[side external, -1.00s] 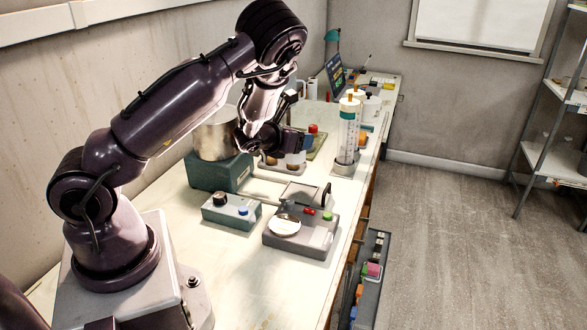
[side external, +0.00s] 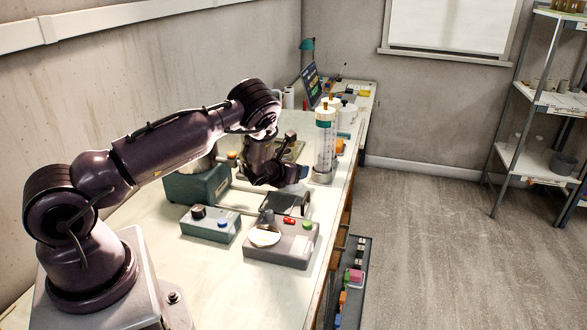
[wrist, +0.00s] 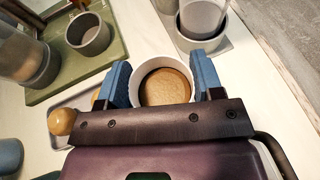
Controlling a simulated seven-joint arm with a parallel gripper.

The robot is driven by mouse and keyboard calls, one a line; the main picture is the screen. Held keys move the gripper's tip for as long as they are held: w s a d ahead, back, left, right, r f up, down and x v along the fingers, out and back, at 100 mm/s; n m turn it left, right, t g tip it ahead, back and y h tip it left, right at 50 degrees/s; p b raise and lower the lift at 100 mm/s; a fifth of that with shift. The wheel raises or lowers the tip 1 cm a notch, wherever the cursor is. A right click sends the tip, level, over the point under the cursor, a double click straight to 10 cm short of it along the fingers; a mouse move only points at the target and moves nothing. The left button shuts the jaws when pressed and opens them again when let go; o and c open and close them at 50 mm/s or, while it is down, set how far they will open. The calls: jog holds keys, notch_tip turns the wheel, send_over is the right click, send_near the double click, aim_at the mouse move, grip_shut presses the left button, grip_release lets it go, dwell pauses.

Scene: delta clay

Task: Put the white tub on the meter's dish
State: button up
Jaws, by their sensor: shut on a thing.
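The white tub (wrist: 140,74) is round and open at the top, with a tan, disc-like surface inside. It sits upright between the blue fingers of my gripper (wrist: 160,78), which press on its left and right sides. In the side view my gripper (side external: 292,177) is behind the meter, and the tub cannot be made out there. The meter (side external: 284,252) is a grey box with a red and a green button. Its pale round dish (side external: 264,238) is on the top left. The gripper is apart from the dish. The wrist view does not show the meter.
A green tray (wrist: 112,58) holds a grey cup (wrist: 89,34). A tall cylinder (side external: 325,140) stands right of my gripper. A teal control box (side external: 211,224) is left of the meter. Bench space in front of the boxes is clear.

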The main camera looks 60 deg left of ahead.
jog(key=o, duration=1.1)
jog(key=shift+f, duration=0.1)
